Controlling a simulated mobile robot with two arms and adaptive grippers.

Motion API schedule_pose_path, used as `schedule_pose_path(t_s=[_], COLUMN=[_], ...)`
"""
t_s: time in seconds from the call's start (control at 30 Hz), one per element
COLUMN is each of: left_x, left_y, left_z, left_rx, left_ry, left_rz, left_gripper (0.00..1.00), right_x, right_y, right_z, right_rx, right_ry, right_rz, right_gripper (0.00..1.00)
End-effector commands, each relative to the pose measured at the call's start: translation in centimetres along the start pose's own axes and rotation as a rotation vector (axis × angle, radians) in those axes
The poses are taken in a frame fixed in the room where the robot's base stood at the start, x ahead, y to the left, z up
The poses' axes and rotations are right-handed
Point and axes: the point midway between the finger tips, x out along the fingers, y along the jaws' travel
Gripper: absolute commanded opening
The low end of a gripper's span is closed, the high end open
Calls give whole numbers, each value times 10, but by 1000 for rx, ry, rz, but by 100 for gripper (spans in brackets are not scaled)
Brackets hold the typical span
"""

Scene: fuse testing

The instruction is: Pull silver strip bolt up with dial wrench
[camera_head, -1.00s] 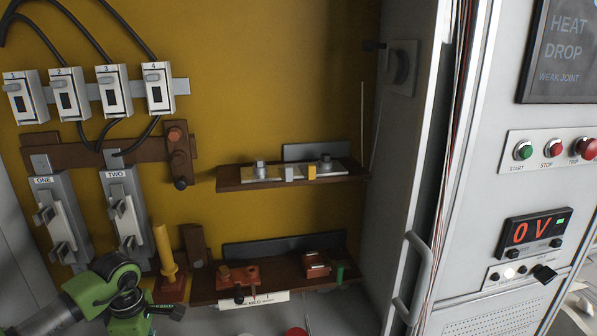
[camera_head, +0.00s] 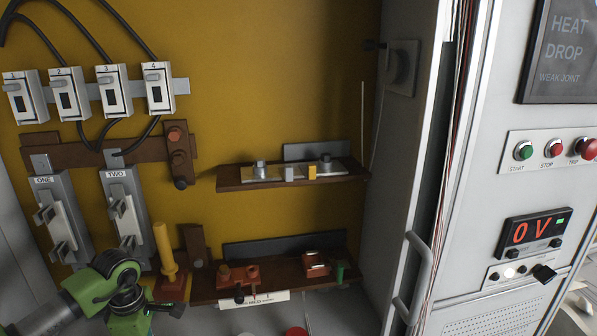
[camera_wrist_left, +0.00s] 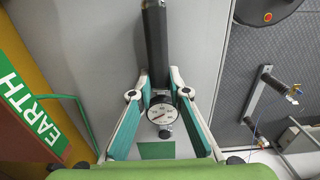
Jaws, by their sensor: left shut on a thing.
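The dial wrench (camera_wrist_left: 154,50) has a dark handle and a round white dial with a needle. In the left wrist view it lies between the green-padded fingers of my left gripper (camera_wrist_left: 161,102), which is shut on it. In the head view my left gripper (camera_head: 128,312) is at the lower left, below the fuse holders; the wrench is not clearly seen there. The silver strip (camera_head: 275,174) lies on the upper brown shelf, with one bolt (camera_head: 260,168) at its left and another (camera_head: 325,163) at its right. The gripper is well below and left of them. My right gripper is out of view.
The lower brown shelf (camera_head: 210,292) carries copper-coloured parts (camera_head: 237,274) and a green post (camera_head: 340,272). A yellow handle (camera_head: 164,248) stands near my left arm. A grey cabinet wall (camera_head: 400,165) bounds the right. The space before the upper shelf looks clear.

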Motion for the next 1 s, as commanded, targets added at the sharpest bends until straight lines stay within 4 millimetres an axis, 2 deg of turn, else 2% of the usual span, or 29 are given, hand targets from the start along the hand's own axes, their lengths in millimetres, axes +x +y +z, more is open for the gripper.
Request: schedule_pose_path(t_s=[0.03,0.5,0.87,1.0], left_x=[-8,-53,-56,-64], left_y=[1,0,0,-6], left_z=[0,0,1,16], left_rx=[0,0,6,122], left_ry=[-1,0,0,0], left_rz=[3,2,1,4], left_gripper=[0,0,0,0], right_x=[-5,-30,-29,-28], right_y=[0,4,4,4], right_z=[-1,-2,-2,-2], right_rx=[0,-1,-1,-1], right_ry=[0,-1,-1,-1], right_rz=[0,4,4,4], right_gripper=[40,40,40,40])
